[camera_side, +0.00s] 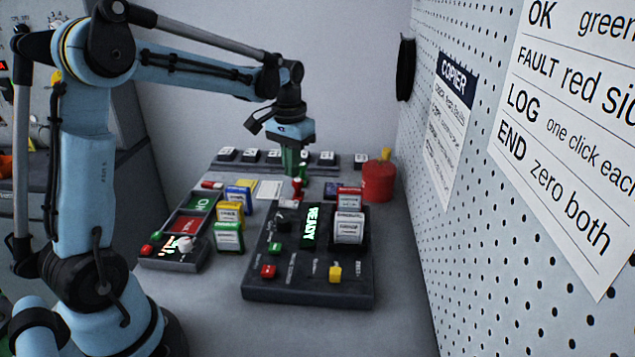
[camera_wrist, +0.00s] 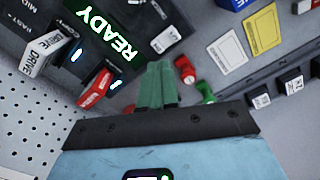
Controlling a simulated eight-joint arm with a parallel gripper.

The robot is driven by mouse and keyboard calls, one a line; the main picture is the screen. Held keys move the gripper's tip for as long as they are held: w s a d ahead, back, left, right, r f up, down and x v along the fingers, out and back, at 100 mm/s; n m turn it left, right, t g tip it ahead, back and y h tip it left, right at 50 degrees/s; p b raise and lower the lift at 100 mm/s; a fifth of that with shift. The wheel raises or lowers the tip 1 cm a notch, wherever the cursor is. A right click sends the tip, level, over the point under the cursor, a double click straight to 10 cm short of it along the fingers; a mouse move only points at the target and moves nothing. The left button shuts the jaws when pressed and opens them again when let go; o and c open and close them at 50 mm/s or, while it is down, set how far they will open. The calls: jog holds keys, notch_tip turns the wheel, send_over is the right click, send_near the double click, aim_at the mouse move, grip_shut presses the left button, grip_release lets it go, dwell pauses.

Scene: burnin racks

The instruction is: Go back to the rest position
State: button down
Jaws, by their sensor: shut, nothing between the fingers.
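My gripper (camera_side: 291,168) hangs pointing down over the far part of the bench, behind the dark copier box (camera_side: 290,290). In the wrist view its green fingers (camera_wrist: 157,72) are together, with nothing between them. A small red piece (camera_wrist: 184,69) and a small green piece (camera_wrist: 205,92) lie just right of the fingers in that view. I cannot tell how high the fingertips are above the bench.
The copier box has a lit READY display (camera_side: 311,227), a white-labelled drive (camera_side: 349,228) and a red drive (camera_side: 349,198). Left stand yellow (camera_side: 231,214) and green (camera_side: 229,238) drives beside a panel with green and red fields (camera_side: 201,205). A red can (camera_side: 378,182) stands near the pegboard wall (camera_side: 450,210).

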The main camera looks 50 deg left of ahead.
jog(key=s+d+r+m+t, duration=0.1)
jog(key=s+d+m+t, duration=0.2)
jog(key=s+d+t, duration=0.4)
jog(key=shift+s+d+r, duration=0.35)
jog(key=shift+s+d, duration=1.95)
jog(key=shift+d, duration=1.2)
